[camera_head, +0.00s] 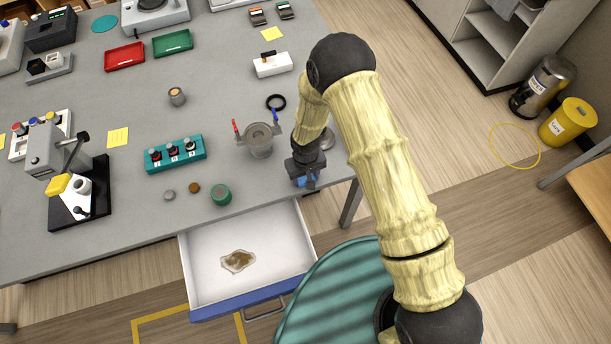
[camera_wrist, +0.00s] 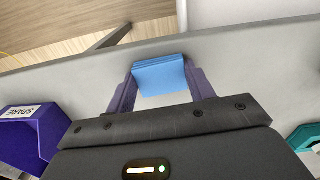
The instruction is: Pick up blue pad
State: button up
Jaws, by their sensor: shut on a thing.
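The blue pad (camera_wrist: 160,76) is a small light-blue block of stacked sheets. In the wrist view it sits between the two purple fingers of my gripper (camera_wrist: 161,84), which are shut on it. In the head view my gripper (camera_head: 306,178) is at the table's front right edge, beside the open drawer. Only a bit of blue shows there under the gripper, mostly hidden by it. I cannot tell whether the pad still touches the table.
The grey table (camera_head: 215,125) extends left. A white drawer (camera_head: 212,262) is open below the edge, with a brown-stained clear item (camera_head: 238,261) inside. A purple SPARE holder (camera_wrist: 30,135) shows in the wrist view.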

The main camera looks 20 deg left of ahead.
aim_at(306, 177)
jog(key=shift+r, duration=0.1)
notch_tip(306, 177, up, 10)
jog(key=b, duration=0.3)
jog(key=shift+b, duration=0.4)
jog(key=shift+o, duration=1.2)
jog(key=shift+c, duration=0.9)
jog(key=w+d+f+m, duration=0.1)
jog(key=w+d+f, duration=0.1)
jog(key=d, duration=0.2)
jog(key=w+d+f+m+b, duration=0.1)
jog(key=w+d, duration=0.2)
jog(key=d, duration=0.1)
jog(key=w+d+f+m+b, duration=0.1)
jog(key=w+d+f, duration=0.1)
jog(key=d, duration=0.3)
jog(key=shift+w+d+f+m, duration=0.1)
jog(key=shift+w+f+m, duration=0.25)
jog(key=shift+w, duration=0.35)
jog(key=w+d+f+m+b, duration=0.1)
jog(key=d+f+m, duration=0.1)
jog(key=d, duration=0.7)
jog(key=w+d+f+m+b, duration=0.1)
jog(key=d+f+m, duration=0.2)
jog(key=d, duration=0.7)
jog(key=shift+w+f, duration=0.4)
